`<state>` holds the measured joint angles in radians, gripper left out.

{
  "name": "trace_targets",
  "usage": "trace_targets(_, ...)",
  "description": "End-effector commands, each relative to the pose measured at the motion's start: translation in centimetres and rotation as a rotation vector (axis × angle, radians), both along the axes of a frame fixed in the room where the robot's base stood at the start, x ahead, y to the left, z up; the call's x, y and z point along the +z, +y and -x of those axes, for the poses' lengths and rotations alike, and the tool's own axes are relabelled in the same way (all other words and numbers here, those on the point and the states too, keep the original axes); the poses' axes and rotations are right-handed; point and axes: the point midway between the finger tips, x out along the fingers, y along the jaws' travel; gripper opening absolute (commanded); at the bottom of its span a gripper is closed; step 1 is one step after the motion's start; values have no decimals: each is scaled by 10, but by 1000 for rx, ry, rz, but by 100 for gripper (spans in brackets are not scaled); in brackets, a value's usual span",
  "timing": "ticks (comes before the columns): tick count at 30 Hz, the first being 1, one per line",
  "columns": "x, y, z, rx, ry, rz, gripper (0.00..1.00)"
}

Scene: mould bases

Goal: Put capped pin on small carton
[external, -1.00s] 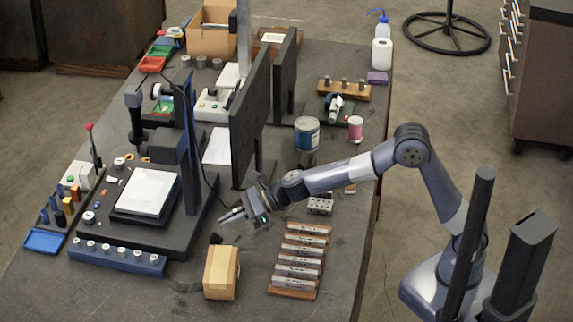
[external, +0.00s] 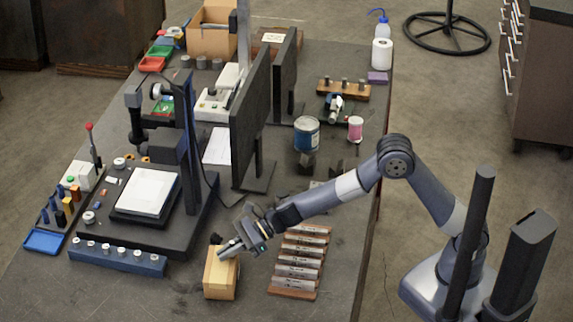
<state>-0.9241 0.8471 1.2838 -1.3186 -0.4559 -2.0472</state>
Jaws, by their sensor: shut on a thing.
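The small carton (external: 220,279) is a tan box standing on the dark bench near the front, left of the wooden rack. My gripper (external: 226,251) is over the carton's upper part, its fingers pointing left and down. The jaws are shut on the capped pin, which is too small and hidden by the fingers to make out. I cannot tell whether the pin touches the carton's top. A small dark piece (external: 215,239) shows just behind the carton, close to the fingertips.
A wooden rack with metal bars (external: 298,262) lies right of the carton. A blue strip with several white-topped pieces (external: 118,257) lies to the left, before a black stand with a white plate (external: 146,192). Dark monitors (external: 250,120) stand behind. The bench front is clear.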

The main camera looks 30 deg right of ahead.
Motion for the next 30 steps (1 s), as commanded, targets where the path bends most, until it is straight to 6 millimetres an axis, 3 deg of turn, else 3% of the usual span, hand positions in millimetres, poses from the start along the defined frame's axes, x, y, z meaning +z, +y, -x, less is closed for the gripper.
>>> trace_targets(12,-5,0,0,0,-1,-2,0)
trace_targets(13,-4,0,0,0,-1,-2,8)
trace_targets(20,-4,0,0,0,-1,-1,27)
trace_targets(30,0,0,0,0,0,-1,28)
